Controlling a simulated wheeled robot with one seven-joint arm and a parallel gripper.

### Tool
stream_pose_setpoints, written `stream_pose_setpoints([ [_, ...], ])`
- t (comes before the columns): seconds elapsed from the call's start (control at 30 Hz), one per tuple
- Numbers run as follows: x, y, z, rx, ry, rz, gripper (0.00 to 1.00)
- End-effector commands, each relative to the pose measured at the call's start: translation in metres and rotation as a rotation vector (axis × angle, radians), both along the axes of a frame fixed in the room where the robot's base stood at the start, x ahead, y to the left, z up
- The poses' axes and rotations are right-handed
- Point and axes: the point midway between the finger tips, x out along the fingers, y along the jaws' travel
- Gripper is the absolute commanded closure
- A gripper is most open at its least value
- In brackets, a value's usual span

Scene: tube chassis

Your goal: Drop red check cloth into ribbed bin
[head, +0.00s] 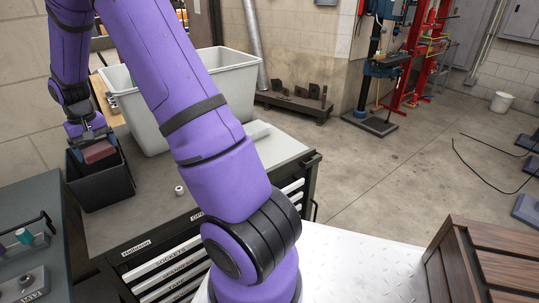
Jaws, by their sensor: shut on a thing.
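The red cloth (99,153) shows as a small dull-red block at the mouth of a black bin (108,188) on the left of the grey cabinet top. Its check pattern is too small to make out. My gripper (90,139) points down over the bin and is shut on the cloth. The cloth is at about rim height; whether it touches the bin's inside I cannot tell. The bin stands upright, its inside mostly hidden, and ribs are not clear on it. My purple arm crosses the middle of the view.
A large pale grey tub (232,78) stands behind my arm on the cabinet (150,212). A small white roll (179,190) lies right of the black bin. A dark bench (25,262) is at the lower left, a wooden crate (490,262) at the lower right.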

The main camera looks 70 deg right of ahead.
Motion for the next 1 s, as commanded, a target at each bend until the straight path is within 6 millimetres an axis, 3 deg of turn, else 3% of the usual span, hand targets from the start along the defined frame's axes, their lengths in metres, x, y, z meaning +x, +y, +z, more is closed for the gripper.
stream_pose_setpoints([
  [0.2, 0.000, 0.000, 0.000, 0.000, 0.000, 0.000, 0.36],
  [0.23, 0.000, 0.000, 0.000, 0.000, 0.000, 0.000, 0.06],
  [0.27, 0.000, 0.000, 0.000, 0.000, 0.000, 0.000, 0.00],
  [0.63, 0.000, 0.000, 0.010, -0.001, -0.002, 0.000, 0.00],
  [1.0, 0.001, 0.000, 0.076, -0.002, -0.004, 0.000, 0.00],
])
